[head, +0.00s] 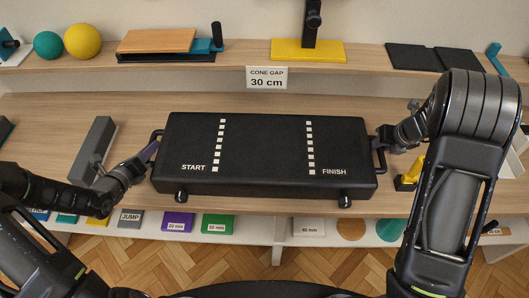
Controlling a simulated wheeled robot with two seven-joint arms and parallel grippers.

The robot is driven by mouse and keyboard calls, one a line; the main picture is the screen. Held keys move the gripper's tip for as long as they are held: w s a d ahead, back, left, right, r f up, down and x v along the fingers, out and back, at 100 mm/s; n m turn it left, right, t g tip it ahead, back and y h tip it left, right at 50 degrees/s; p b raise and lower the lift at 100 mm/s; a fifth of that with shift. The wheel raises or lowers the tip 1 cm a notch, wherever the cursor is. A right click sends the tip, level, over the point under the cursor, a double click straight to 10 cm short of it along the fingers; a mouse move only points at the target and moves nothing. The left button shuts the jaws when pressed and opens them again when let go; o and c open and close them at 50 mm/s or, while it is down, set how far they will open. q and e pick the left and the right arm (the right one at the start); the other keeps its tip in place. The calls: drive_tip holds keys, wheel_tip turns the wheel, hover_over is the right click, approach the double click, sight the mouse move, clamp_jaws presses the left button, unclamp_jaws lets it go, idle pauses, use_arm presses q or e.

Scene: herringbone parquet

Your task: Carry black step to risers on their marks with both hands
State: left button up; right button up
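The black step (265,150) is a wide, flat board in the middle of the head view, with two rows of white squares marked START and FINISH. It looks level, with black feet showing under its front edge. I cannot tell whether it rests on the table or hangs just above it. My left gripper (148,153) is at the loop handle on its left end and looks shut on it. My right gripper (381,141) is at the right handle and looks shut on it too. I cannot make out risers or their marks; the step hides the table beneath it.
A grey block (96,146) stands left of the step, close to my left gripper. A yellow object (409,176) stands to the right. Behind, a raised shelf (215,72) holds balls, boards and a yellow-based stand. A "CONE GAP 30 cm" sign (267,78) hangs on its front.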

use_arm(q)
clamp_jaws()
use_arm(e)
clamp_jaws()
idle(0.8)
use_arm(q)
drive_tip(key=shift+w+r, duration=0.1)
drive_tip(key=shift+r, duration=0.15)
use_arm(e)
drive_tip(key=shift+w+r, duration=0.1)
drive_tip(key=shift+r, duration=0.1)
